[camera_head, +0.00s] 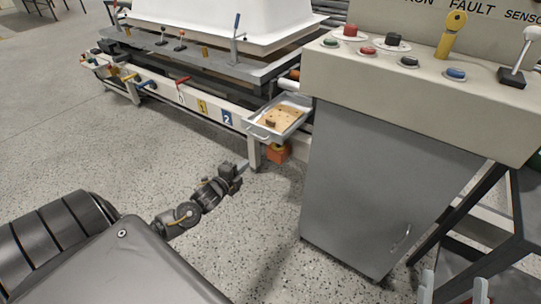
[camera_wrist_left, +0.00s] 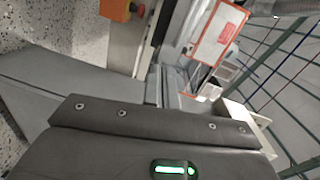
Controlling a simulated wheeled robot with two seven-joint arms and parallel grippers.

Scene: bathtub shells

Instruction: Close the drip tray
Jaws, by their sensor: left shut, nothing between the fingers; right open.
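The drip tray (camera_head: 266,132) is a shallow grey metal tray with a handle on its front. In the head view it sticks out from under the bench frame, beside the control cabinet, so it stands open. A brown layer and a small dark block lie in it. My left gripper (camera_head: 237,172) is shut and empty, in front of and below the tray, apart from it. My right gripper (camera_head: 454,290) is at the bottom right edge, its two fingertips apart and empty, far from the tray. I cannot make out the tray in the left wrist view.
The grey control cabinet (camera_head: 375,180) stands close right of the tray, under a button panel (camera_head: 430,85). A bench rail (camera_head: 150,84) with coloured valves runs left of the tray. An orange block (camera_head: 277,153) is below it. The speckled floor (camera_head: 90,150) is clear.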

